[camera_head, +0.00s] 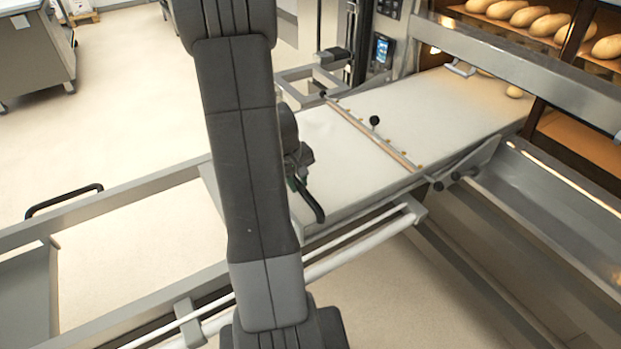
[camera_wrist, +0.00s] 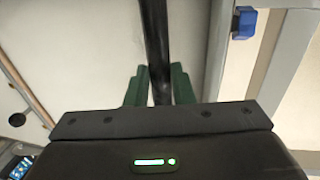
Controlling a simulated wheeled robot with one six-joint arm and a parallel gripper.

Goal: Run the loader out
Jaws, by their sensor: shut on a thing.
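The loader (camera_head: 325,142) is a long, flat, pale belt bed on a metal frame, and its far end reaches into the oven mouth at right. A wooden strip with a black knob (camera_head: 375,120) crosses it. My gripper (camera_head: 296,182) is at the loader's near end, partly hidden by my arm. In the wrist view, the green fingers of my gripper (camera_wrist: 159,88) are shut around a black bar handle (camera_wrist: 156,40). The handle (camera_head: 314,205) also shows beside the loader's edge in the head view. The pale bed (camera_wrist: 80,50) fills the wrist view's upper left.
The oven (camera_head: 560,88) holds several loaves (camera_head: 540,20) on an upper deck; a loaf (camera_head: 514,91) shows by the loader's far end. Metal rails (camera_head: 120,203) extend to the left. A steel cabinet (camera_head: 35,50) stands back left, with clear floor before it.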

